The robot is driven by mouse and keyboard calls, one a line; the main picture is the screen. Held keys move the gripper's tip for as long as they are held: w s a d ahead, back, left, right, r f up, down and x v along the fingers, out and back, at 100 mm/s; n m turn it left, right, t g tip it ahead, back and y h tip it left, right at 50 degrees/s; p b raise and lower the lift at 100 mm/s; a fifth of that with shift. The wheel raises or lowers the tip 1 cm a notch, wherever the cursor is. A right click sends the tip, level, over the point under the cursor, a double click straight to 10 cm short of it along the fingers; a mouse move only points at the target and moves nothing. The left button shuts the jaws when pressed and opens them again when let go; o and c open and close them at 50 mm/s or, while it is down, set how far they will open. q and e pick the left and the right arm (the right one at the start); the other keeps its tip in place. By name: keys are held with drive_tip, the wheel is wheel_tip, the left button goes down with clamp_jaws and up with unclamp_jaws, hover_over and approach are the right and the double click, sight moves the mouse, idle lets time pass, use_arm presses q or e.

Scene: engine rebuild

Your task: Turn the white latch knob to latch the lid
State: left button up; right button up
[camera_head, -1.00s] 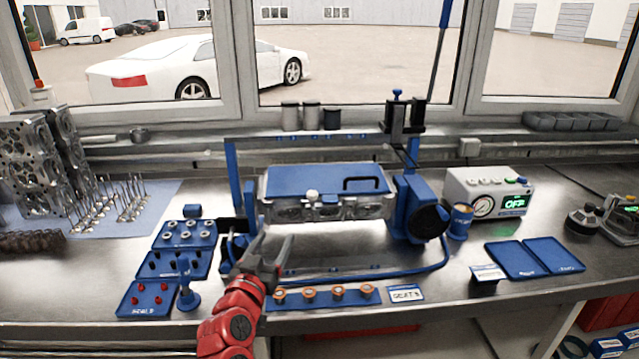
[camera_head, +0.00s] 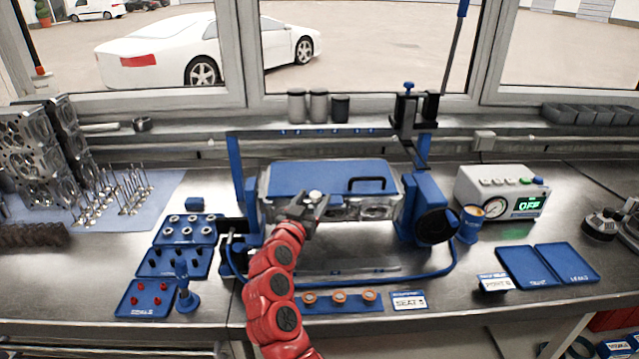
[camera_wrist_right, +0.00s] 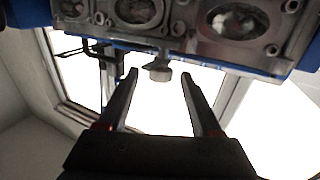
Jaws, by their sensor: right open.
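The white latch knob (camera_head: 315,196) sits at the front edge of the blue lid (camera_head: 325,176), which lies flat over the metal cylinder head (camera_head: 377,212). The black lid handle (camera_head: 366,183) is to the right of the knob. My right gripper (camera_head: 309,205) is open right in front of the knob. In the right wrist view the knob (camera_wrist_right: 160,71) shows between the two spread fingertips of my right gripper (camera_wrist_right: 159,74), with a gap on each side. I see no finger touching it. My left gripper is out of view.
A blue stand (camera_head: 420,206) holds the head on the right. Trays of small parts (camera_head: 186,229) are at left. A control box (camera_head: 500,193) stands at right.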

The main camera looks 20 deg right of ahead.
sight(317, 193)
drive_tip(key=p+x, duration=0.1)
drive_tip(key=x, duration=0.4)
drive_tip(key=shift+w, duration=0.1)
clamp_jaws()
